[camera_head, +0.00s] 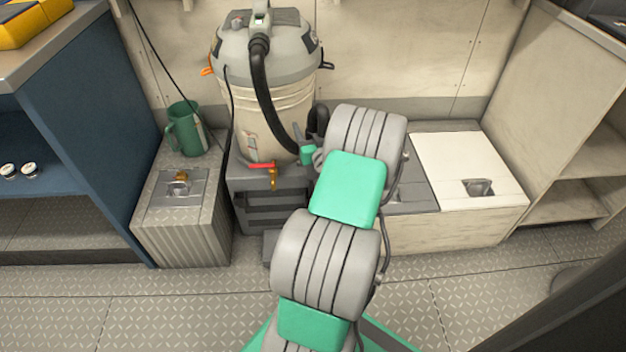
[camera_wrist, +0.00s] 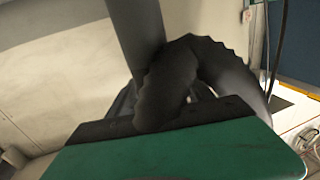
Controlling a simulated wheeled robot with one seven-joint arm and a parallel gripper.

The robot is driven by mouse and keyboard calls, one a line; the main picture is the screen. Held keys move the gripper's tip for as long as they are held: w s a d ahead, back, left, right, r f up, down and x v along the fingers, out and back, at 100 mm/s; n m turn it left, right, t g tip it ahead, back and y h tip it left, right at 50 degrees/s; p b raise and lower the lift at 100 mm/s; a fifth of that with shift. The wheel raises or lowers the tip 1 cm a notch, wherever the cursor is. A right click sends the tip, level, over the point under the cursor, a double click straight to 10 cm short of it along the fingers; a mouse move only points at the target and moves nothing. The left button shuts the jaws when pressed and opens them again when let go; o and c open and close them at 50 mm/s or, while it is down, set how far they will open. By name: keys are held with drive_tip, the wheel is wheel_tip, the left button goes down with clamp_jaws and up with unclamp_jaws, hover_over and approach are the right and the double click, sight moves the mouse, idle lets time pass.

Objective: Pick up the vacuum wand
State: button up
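The shop vacuum (camera_head: 265,95), with a grey lid and a cream drum, stands on a dark grey base. Its black hose (camera_head: 262,90) curves from the lid down to near my gripper (camera_head: 308,153), which is mostly hidden behind my own arm in the head view. In the wrist view, a straight dark tube (camera_wrist: 136,35), likely the vacuum wand, and a ribbed black hose (camera_wrist: 195,65) are right in front of my gripper (camera_wrist: 165,98). The fingers are largely covered by the hose, so I cannot tell whether they are closed on anything.
A green jug (camera_head: 186,130) stands on a ribbed grey locker (camera_head: 182,225) at left. A red-handled valve (camera_head: 268,168) is in front of the drum. A white-topped bench locker (camera_head: 465,165) is at right. Shelves flank both sides. The tread-plate floor (camera_head: 130,310) is clear at front left.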

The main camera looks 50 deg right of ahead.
clamp_jaws()
idle(0.4)
drive_tip(key=shift+r, duration=0.1)
wheel_tip(320, 180, up, 28)
drive_tip(key=p, duration=1)
